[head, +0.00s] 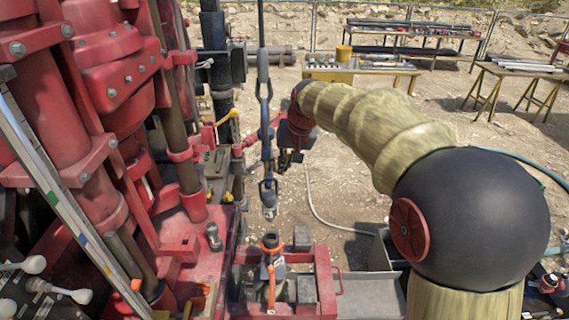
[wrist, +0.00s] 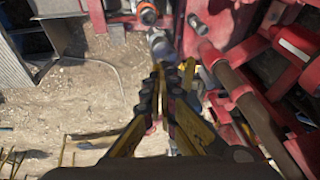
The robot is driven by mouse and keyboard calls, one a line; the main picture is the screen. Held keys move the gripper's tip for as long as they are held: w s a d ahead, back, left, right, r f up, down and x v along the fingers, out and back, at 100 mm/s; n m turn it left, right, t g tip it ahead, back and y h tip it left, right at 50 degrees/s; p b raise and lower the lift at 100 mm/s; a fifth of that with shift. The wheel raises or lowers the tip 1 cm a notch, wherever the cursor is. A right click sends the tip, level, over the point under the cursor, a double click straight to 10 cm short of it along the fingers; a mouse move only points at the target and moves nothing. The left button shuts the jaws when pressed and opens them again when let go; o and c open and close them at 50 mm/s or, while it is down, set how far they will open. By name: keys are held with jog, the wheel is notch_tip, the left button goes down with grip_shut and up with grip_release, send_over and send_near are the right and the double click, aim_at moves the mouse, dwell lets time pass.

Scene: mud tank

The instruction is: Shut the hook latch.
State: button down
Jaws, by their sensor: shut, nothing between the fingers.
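A long grey hanging assembly (head: 266,130) runs down the middle of the head view. It has a loop in its upper part and a shackle-like fitting with a short grey end piece (head: 269,206) at the bottom. I cannot make out the hook latch or whether it is open. My gripper (head: 283,165) is just right of the assembly, above its lower fitting, and partly in shadow. In the wrist view my gripper (wrist: 168,72) is shut and empty, its fingertips close together below a grey cylindrical piece (wrist: 162,46). I cannot tell whether they touch it.
An orange-ringed pipe top (head: 271,245) stands in a red frame below the assembly. Red rig machinery (head: 110,90) fills the left. A work table (head: 362,68) and a bench (head: 520,70) stand behind on open dirt ground. A pale hose (head: 318,205) lies on the ground.

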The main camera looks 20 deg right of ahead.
jog(key=shift+s+f+t+h+b, duration=0.25)
jog(key=shift+f+t+b, duration=0.4)
jog(key=shift+b, duration=2.05)
jog(key=shift+t, duration=0.25)
jog(key=shift+w+d+f+n+t+h+b, duration=0.2)
jog(key=shift+f+t+b, duration=0.9)
jog(key=shift+b, duration=3.3)
jog(key=shift+w+a+f+n+t+h+b, duration=0.2)
jog(key=shift+f+t+h+b, duration=0.85)
jog(key=shift+b, duration=3.4)
jog(key=shift+w+d+f+n+t+y+b, duration=0.1)
jog(key=shift+f+n+t+y+b, duration=0.35)
jog(key=shift+t+b, duration=2.6)
jog(key=shift+w+f+m+g+b, duration=0.1)
jog(key=shift+f+m+g+b, duration=0.05)
jog(key=shift+g+b, duration=0.65)
jog(key=shift+w+f+m+g+b, duration=0.1)
jog(key=shift+f+g+b, duration=0.05)
jog(key=shift+g+b, duration=0.6)
jog(key=shift+s, duration=0.1)
